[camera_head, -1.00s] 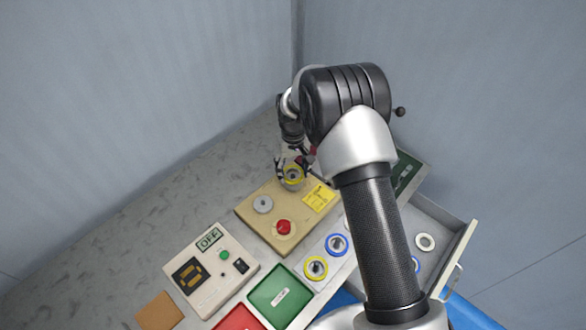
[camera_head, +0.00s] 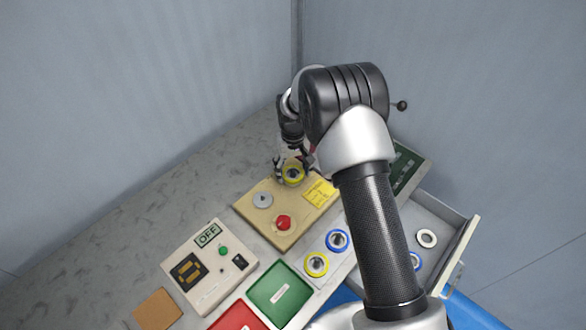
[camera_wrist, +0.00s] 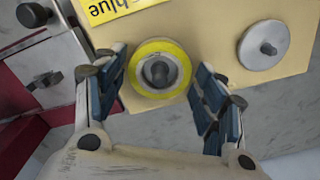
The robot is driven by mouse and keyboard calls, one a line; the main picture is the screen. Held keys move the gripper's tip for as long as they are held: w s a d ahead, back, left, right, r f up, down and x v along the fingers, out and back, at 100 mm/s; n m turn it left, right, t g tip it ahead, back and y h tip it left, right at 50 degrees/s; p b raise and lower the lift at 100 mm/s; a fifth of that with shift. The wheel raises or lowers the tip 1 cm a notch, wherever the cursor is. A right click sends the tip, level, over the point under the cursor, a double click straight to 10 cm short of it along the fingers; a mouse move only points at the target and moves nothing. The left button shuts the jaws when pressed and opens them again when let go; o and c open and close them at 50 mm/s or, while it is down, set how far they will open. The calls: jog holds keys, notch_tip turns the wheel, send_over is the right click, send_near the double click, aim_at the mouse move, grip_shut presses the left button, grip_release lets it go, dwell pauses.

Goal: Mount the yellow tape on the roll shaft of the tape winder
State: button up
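The yellow tape (camera_wrist: 160,88) lies flat on the tan tape winder (camera_head: 247,213), at its far end. It also shows in the head view (camera_head: 293,174). The roll shaft (camera_wrist: 158,70), a dark peg, stands up through the tape's hole. My gripper (camera_head: 294,168) is at the tape, its two fingers spread on either side. In the wrist view the fingers are apart, with a small gap to the tape's rim. Whether the tape sits fully down is hard to tell.
The winder also carries a grey disc (camera_wrist: 266,45), a red button (camera_head: 284,223) and a yellow label (camera_head: 320,194). A control box reading OFF (camera_head: 208,236), a green tray (camera_head: 262,299), other rolls (camera_head: 317,264) and an open drawer (camera_head: 452,259) lie nearer. Bare table is at the left.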

jog(key=shift+o, duration=1.4)
notch_tip(320, 180, up, 12)
